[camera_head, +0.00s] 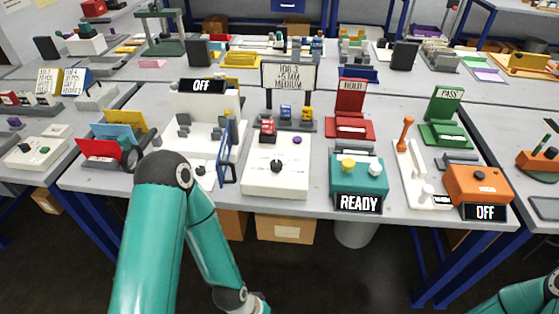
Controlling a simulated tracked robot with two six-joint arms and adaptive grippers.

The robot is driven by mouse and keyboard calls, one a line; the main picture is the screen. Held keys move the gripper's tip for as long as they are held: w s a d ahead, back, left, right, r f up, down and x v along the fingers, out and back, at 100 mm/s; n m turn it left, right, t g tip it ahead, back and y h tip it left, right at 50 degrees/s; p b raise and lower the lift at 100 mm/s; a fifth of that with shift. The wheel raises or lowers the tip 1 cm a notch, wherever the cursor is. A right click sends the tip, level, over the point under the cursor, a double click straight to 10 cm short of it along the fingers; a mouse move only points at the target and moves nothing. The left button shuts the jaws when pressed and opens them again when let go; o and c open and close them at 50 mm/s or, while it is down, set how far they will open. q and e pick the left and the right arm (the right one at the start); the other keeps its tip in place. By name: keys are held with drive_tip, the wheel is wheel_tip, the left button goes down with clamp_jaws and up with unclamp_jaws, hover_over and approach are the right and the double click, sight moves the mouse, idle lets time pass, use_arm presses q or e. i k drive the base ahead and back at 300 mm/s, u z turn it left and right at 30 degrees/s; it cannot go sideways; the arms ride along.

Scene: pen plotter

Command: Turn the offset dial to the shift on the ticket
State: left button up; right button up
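A white box (262,190) stands at the front middle of the table with a black dial (277,167) on top, which I take for the offset dial; its marks are too small to read. A ticket (287,76) on a dark stand behind it seems to read "JOB 3, +5 MM, MEDIUM". My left arm bends at the table's front edge and runs down to its wrist at the bottom; its gripper is not visible. My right arm shows only at the bottom right corner, its gripper out of frame. Neither arm touches the dial.
A white machine with a blue frame (227,152) and "OFF" sign (203,86) stands left of the box. Right are a teal box (358,180) with a "READY" sign (358,203), and an orange box (478,185). Red (350,112) and green (446,120) stands are behind.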

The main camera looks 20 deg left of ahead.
sight(276, 166)
drive_tip(key=z, duration=1.1)
drive_tip(key=i, duration=0.15)
drive_tip(key=u, duration=2.8)
drive_tip(key=k, duration=0.85)
drive_tip(key=z, duration=0.1)
drive_tip(key=i, duration=1.1)
drive_tip(key=z, duration=0.05)
